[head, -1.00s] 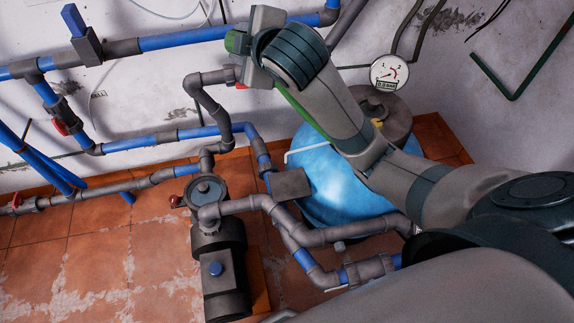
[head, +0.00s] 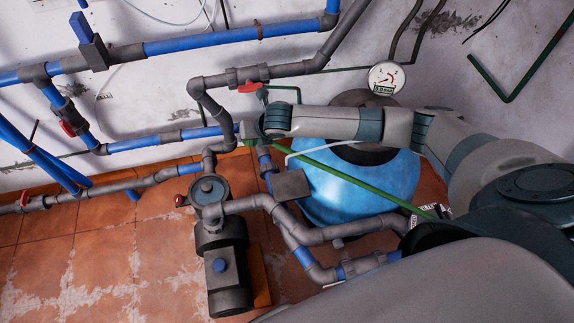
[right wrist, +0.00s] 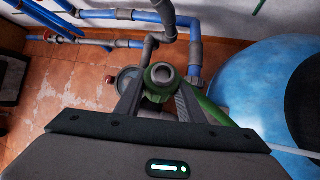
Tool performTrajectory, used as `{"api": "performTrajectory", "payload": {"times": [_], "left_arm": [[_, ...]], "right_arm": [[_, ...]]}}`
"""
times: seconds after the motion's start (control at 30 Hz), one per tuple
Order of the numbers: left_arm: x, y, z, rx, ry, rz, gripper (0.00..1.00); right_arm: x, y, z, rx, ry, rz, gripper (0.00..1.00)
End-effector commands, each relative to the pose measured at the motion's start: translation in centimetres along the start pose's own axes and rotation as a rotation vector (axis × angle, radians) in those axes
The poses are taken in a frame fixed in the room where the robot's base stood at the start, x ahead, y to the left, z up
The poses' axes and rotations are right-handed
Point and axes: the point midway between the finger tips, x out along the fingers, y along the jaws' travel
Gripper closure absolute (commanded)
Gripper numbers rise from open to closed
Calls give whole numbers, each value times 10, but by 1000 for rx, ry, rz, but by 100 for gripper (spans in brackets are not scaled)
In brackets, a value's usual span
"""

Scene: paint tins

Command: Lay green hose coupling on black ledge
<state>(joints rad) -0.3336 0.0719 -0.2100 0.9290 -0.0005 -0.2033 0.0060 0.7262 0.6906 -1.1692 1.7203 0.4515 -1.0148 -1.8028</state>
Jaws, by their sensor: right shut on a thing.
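My right gripper (right wrist: 160,100) is shut on the green hose coupling (right wrist: 162,75). The coupling's round open end faces up between the fingers. In the head view the right gripper (head: 262,128) hangs in the air in front of the pipes, and the coupling (head: 248,143) shows only as a small green patch. A thin green hose-like length (head: 360,181) runs from near the gripper down to the right. A dark box-like shape (right wrist: 10,78) is cut off by the left edge of the right wrist view; I cannot tell if it is the black ledge. My left gripper is out of view.
A dark pump (head: 220,250) stands on the tiled floor, with grey and blue pipes around it. A blue tank (head: 350,190) is below my right arm. A pressure gauge (head: 386,77) is by the wall. The floor left of the pump is clear.

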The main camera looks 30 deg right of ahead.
Motion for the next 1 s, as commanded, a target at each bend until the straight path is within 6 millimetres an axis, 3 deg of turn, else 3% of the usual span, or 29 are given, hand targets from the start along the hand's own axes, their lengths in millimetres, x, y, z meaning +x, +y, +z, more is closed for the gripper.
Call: {"api": "performTrajectory", "payload": {"times": [0.03,0.2,0.4,0.6,1.0], "left_arm": [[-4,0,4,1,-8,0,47],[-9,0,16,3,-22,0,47],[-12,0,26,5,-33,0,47],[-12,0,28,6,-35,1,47],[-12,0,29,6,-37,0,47]], "right_arm": [[9,-21,-17,-93,-8,-3,92],[33,-75,-66,-357,-60,38,92],[43,-114,-100,-515,-105,89,92],[45,-126,-109,-561,-120,107,92],[45,-125,-109,-561,-122,109,92]]}}
